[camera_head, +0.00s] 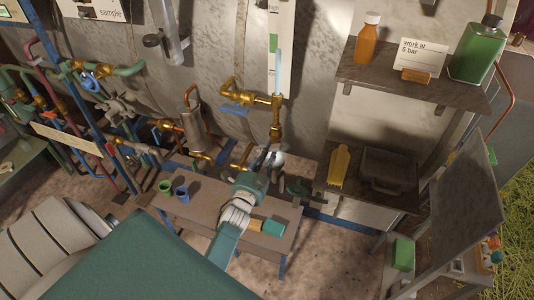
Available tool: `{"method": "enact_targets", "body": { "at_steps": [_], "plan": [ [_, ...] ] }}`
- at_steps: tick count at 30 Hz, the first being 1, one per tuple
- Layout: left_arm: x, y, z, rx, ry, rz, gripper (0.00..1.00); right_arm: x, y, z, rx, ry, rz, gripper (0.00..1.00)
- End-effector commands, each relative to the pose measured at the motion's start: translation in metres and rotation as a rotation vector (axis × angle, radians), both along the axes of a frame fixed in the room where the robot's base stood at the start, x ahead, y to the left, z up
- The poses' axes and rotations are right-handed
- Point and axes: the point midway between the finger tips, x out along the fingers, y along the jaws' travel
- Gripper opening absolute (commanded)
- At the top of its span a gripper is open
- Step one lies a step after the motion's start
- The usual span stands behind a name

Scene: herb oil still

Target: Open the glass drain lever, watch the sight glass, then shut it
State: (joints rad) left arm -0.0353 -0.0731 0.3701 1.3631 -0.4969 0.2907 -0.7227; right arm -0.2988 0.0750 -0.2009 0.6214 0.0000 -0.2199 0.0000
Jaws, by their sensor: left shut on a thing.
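The sight glass (279,72) is a pale upright tube on the tank front, beside a white scale strip with a green band. Brass fittings (276,128) sit at its lower end. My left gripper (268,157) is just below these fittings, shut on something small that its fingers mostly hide. It is at the spot of the glass drain lever, but I cannot tell the lever's angle. The liquid level in the glass is too small to read. My right gripper is not in view.
A low bench (205,212) below holds a green cup (165,187), a blue cup (182,194) and a brush (265,226). A blue-handled brass valve (235,109) is left of the glass. Shelves with bottles (478,50) stand right. Pipes crowd the left.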

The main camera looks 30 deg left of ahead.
Motion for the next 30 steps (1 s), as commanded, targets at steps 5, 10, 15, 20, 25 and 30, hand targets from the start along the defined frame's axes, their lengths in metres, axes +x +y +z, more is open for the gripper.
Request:
{"method": "enact_targets", "body": {
  "at_steps": [5, 10, 15, 20, 25, 30],
  "plan": [
    [0.0023, 0.0014, 0.0055, -0.161, -0.048, 0.001, 0.0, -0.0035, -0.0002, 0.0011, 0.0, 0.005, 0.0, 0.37],
    [0.0028, 0.0004, 0.0066, -0.32, -0.086, -0.001, 0.0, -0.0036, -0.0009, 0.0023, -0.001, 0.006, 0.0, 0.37],
    [0.0031, 0.0006, 0.0079, -0.475, -0.125, -0.002, 0.0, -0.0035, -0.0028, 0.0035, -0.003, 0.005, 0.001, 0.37],
    [0.0034, -0.0002, 0.009, -0.622, -0.161, -0.004, 0.0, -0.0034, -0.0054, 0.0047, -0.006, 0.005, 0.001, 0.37],
    [0.0037, -0.0003, 0.0101, -0.761, -0.196, -0.004, 0.0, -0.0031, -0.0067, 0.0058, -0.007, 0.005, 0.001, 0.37],
    [0.0038, -0.0004, 0.0109, -0.875, -0.224, -0.006, 0.0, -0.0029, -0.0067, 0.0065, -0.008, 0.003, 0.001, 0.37]
  ]
}}
